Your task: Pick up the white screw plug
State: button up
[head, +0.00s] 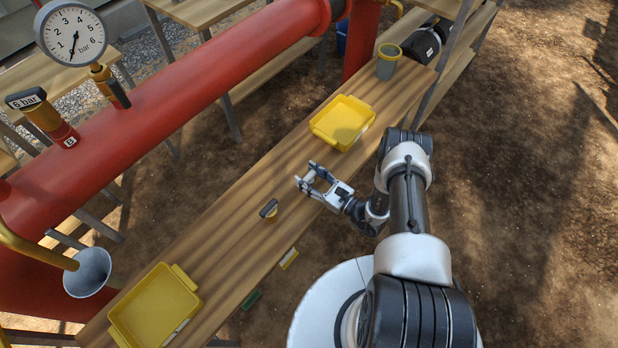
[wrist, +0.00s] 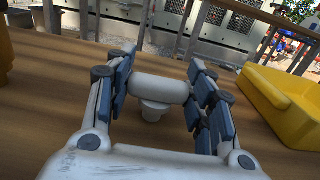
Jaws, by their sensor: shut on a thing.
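The white screw plug (wrist: 158,90) has a wide rounded bar on top and a short narrower stem below. In the wrist view it sits between the blue-padded fingers of my gripper (wrist: 160,92), which are shut on its two ends. In the head view my gripper (head: 306,176) is low over the middle of the wooden bench (head: 235,222); the plug is too small there to make out clearly. I cannot tell whether its stem touches the bench.
A yellow tray (head: 342,122) lies beyond my gripper, another (head: 155,306) at the near end. A grey cup (head: 388,62) is at the far end. A red pipe (head: 190,85) with a gauge (head: 72,33) runs behind.

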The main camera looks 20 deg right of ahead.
aim_at(309, 176)
jog(key=shift+c, duration=0.4)
jog(key=shift+r, duration=0.1)
notch_tip(309, 176, up, 20)
jog(key=p, duration=0.6)
jog(key=shift+p, duration=0.4)
jog(key=o, duration=0.6)
jog(key=c, duration=1)
